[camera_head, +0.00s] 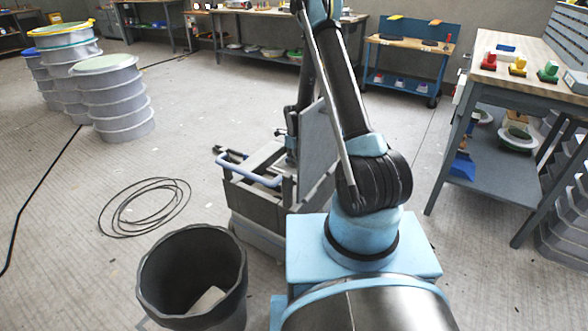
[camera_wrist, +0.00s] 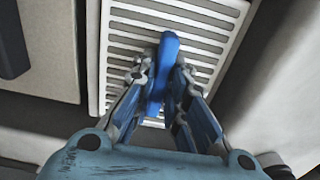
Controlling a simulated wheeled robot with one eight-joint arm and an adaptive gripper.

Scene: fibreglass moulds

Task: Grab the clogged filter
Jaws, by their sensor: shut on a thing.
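In the wrist view, a pale panel with dark slats (camera_wrist: 213,25) lies beyond my gripper (camera_wrist: 163,95). It looks like the filter or its grille; clogging cannot be made out. A blue upright grip (camera_wrist: 168,48) stands in front of the slats, and my gripper's fingers are shut on it from both sides. In the head view, my arm reaches down behind a grey box-like unit (camera_head: 262,222) with a blue handle bar and a raised flat panel (camera_head: 317,150). The gripper's fingertips and the slatted panel cannot be made out there.
A dark bin (camera_head: 167,252) with a pale scrap inside stands at the front left. A coiled cable (camera_head: 146,208) lies on the floor. A workbench (camera_head: 490,120) stands at right, stacked drums (camera_head: 112,100) at left. The left floor is mostly open.

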